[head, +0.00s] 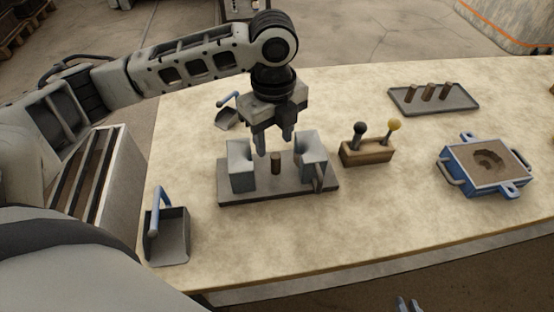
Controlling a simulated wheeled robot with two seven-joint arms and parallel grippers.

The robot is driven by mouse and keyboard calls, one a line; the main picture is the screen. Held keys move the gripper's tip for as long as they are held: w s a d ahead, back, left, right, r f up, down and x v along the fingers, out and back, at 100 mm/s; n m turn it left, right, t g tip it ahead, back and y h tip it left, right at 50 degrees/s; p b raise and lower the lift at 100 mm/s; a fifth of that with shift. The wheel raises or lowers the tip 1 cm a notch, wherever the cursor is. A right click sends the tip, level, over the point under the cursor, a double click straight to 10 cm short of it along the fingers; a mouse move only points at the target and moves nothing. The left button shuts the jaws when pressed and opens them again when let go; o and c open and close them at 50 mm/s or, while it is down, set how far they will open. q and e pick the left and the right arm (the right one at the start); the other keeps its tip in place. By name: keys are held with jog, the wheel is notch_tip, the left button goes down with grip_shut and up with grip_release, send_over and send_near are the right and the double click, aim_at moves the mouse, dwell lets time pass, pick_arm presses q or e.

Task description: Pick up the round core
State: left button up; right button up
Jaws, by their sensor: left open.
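A short brown round core (275,162) stands upright on a dark grey plate (270,191), between two grey half-blocks, the left one (242,167) and the right one (313,152). My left gripper (275,146) points down over the plate, open, with its fingertips apart just above the core's top. Nothing shows between its fingers. Only the tips of my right gripper (408,305) show at the bottom edge, away from the core; how far they are open is unclear.
A tray with several brown cylinders (429,92) lies at the back right. A wooden block with black and yellow knobs (367,153) and a blue-framed sand mould (485,166) stand right. Blue-handled scoops lie near left (168,237) and behind (227,118). The front middle table is clear.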

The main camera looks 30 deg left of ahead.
aim_at(276, 155)
pick_arm(q)
notch_tip(276, 155, down, 4)
jog(key=shift+r, duration=0.25)
jog(key=shift+w+a+f, duration=0.1)
jog(key=shift+w+f, duration=0.1)
jog(key=shift+f, duration=0.7)
jog(key=shift+w+d+f, duration=0.1)
jog(key=shift+w+f, duration=0.05)
jog(key=shift+f, duration=0.75)
jog(key=shift+w+a+f, duration=0.1)
jog(key=shift+w+f, duration=0.1)
jog(key=shift+f, duration=0.7)
jog(key=c, duration=0.8)
